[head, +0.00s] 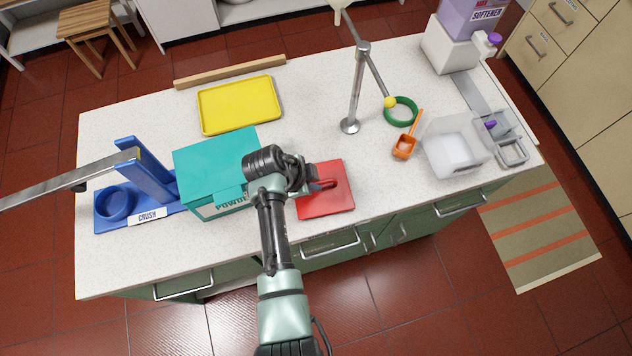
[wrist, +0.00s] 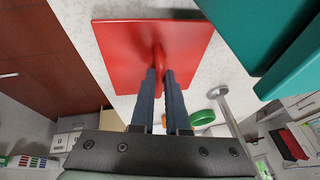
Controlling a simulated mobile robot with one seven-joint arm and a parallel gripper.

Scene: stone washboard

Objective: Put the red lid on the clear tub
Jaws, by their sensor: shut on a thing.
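The red lid (head: 328,201) is a flat square plate with a raised handle, at the front middle of the counter, right of the teal box. In the wrist view the lid (wrist: 125,50) fills the upper middle. My gripper (head: 318,184) is shut on the lid's handle; its fingers (wrist: 160,75) pinch the handle in the wrist view. I cannot tell whether the lid touches the counter or is slightly above it. The clear tub (head: 452,148) stands uncovered at the right of the counter, apart from the lid.
The teal powder box (head: 215,165) stands close left of my gripper. An orange scoop (head: 405,146), a green ring (head: 401,111) and a metal post (head: 355,90) are near the tub. A yellow tray (head: 240,104) lies behind, and a blue crusher (head: 145,175) stands far left. Counter between lid and tub is mostly clear.

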